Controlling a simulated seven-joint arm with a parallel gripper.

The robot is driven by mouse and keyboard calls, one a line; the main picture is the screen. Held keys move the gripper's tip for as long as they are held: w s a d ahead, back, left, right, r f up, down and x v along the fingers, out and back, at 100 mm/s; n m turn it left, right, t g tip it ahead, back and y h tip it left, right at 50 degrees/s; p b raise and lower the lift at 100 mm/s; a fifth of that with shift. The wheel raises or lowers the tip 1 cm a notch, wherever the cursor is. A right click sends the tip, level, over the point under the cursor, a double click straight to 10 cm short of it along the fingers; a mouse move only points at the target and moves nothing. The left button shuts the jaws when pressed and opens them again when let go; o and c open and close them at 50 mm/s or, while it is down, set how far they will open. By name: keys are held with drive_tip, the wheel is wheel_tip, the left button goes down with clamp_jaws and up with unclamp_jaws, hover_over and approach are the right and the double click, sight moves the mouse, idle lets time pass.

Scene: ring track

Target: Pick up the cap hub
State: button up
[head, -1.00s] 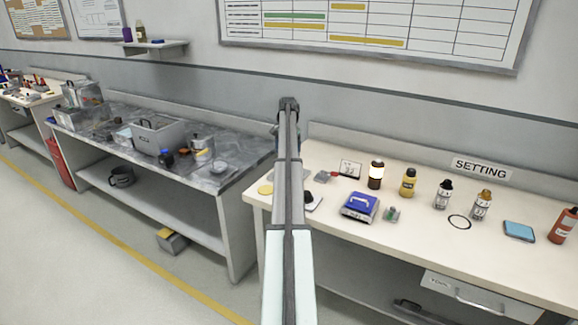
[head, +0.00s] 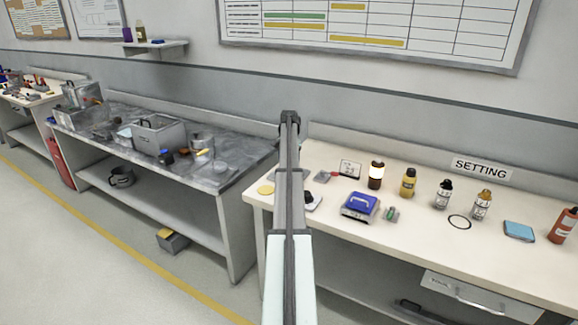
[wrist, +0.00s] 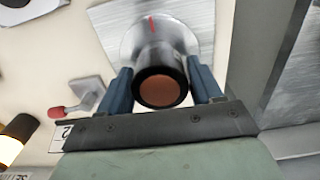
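The cap hub (wrist: 160,85) shows in the wrist view as a dark, short cylinder with a brown round end face. A pale silver disc (wrist: 190,25) with a red mark lies just behind it, over a brushed metal plate. My gripper (wrist: 160,82) has its two blue fingers on either side of the cylinder, close against its sides; whether they press on it is unclear. In the head view my gripper (head: 290,118) is at the far end of my arm, and the arm hides the hub.
The cream bench holds a glowing lantern (head: 376,175), a blue-topped box (head: 360,206), a yellow bottle (head: 408,183) and a black ring (head: 459,222). A grey block with a red-tipped part (wrist: 57,112) lies near my gripper. A marble-topped bench (head: 235,160) stands left.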

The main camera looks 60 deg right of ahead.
drive_tip(key=c, duration=0.9)
drive_tip(key=shift+c, duration=0.2)
drive_tip(key=shift+r, duration=0.15)
